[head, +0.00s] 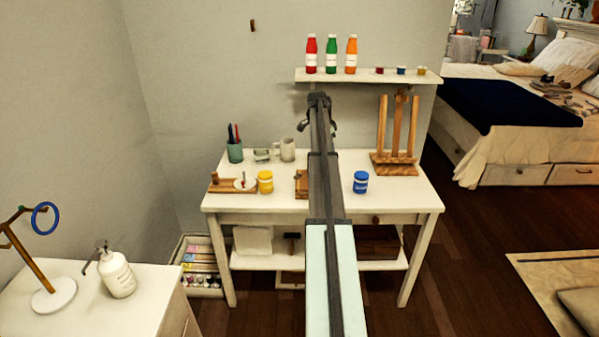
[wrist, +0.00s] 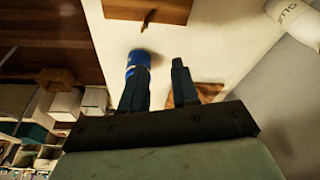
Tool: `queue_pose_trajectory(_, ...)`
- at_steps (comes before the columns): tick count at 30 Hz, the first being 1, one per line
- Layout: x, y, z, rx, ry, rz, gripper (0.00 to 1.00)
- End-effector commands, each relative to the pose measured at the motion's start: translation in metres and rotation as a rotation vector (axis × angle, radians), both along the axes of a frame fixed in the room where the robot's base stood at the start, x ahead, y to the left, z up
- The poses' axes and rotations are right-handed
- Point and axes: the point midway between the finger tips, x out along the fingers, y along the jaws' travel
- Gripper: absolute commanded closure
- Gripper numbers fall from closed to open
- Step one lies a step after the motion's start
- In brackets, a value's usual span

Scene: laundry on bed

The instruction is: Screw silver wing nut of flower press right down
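A small wooden block (head: 301,184), which may be the flower press, sits on the white desk, partly hidden behind my arm. No silver wing nut can be made out in either view. In the head view my arm reaches over the desk and I cannot make out the fingers. In the wrist view my gripper (wrist: 158,68) has its two dark fingers apart, with nothing between them. A blue jar (wrist: 138,60) shows just beyond the left finger. A piece of wood (wrist: 209,91) shows behind the right finger; I cannot tell if it is the press.
On the white desk (head: 400,198) stand a yellow jar (head: 265,182), the blue jar (head: 361,183), a mug (head: 288,149), a pen cup (head: 235,152) and a wooden easel (head: 396,150). A shelf (head: 360,76) with bottles hangs above. The desk's front right is clear.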

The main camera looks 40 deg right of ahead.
Motion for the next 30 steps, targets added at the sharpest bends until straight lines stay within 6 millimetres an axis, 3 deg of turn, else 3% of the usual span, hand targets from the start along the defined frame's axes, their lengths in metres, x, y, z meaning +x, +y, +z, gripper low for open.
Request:
queue_pose_trajectory(1,0.001,-0.011,-0.002,0.036,-0.01,0.019,0.7)
queue_pose_trajectory(3,0.002,-0.014,-0.003,0.076,-0.016,0.074,0.7)
queue_pose_trajectory(14,0.014,-0.017,-0.006,0.231,-0.034,0.446,0.7)
queue_pose_trajectory(30,0.052,0.006,0.001,0.377,-0.125,1.495,0.7)
